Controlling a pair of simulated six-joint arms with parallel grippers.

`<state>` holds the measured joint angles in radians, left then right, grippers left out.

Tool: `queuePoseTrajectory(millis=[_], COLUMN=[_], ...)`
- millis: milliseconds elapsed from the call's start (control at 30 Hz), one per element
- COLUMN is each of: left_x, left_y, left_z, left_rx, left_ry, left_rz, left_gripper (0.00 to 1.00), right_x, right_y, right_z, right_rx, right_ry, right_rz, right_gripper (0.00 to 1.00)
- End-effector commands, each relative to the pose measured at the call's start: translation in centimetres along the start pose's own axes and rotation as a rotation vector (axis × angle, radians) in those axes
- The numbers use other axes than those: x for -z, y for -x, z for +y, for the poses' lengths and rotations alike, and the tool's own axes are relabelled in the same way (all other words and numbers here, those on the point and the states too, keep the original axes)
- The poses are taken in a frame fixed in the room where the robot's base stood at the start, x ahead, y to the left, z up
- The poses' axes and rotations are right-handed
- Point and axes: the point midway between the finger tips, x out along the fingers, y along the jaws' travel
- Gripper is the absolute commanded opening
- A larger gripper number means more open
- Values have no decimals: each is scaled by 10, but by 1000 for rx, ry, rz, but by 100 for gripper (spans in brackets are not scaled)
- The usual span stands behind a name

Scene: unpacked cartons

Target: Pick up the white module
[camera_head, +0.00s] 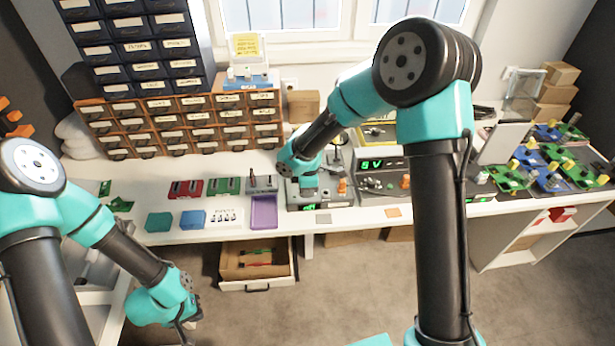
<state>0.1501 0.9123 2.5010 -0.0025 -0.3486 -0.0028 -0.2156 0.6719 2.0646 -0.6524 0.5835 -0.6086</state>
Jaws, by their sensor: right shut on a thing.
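A pale whitish-grey module (262,183) is at the right end of a row of modules on the white bench, beside a green module (224,186). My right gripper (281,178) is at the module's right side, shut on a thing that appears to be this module. The fingertips are small and partly hidden by my wrist, so the exact contact is unclear. My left gripper (184,327) hangs low at the left, in front of the bench and away from the modules. Its finger opening cannot be made out.
A red module (186,189), teal block (159,222), blue block (193,219) and purple tray (264,212) share the bench. Drawer cabinets (180,128) stand behind. An open drawer (257,284) juts out below. Instruments (378,181) crowd the right side.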

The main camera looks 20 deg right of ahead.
Motion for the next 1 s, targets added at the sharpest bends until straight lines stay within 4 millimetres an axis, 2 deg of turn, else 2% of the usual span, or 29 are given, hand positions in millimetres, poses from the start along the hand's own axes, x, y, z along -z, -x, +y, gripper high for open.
queuePoseTrajectory(millis=[100,300,500,1000], left_x=[0,0,0,0], left_y=[0,0,0,0], left_z=[0,0,0,0], left_rx=[0,0,0,0], left_ry=[0,0,0,0], left_rz=[0,0,0,0], left_gripper=[0,0,0,0], right_x=[3,5,6,5], right_y=[3,4,5,4], right_z=[-23,-44,-49,-47], right_rx=[0,0,-1,-1], right_ry=[3,2,1,-12], right_rz=[0,0,0,0], right_gripper=[0,0,0,0])
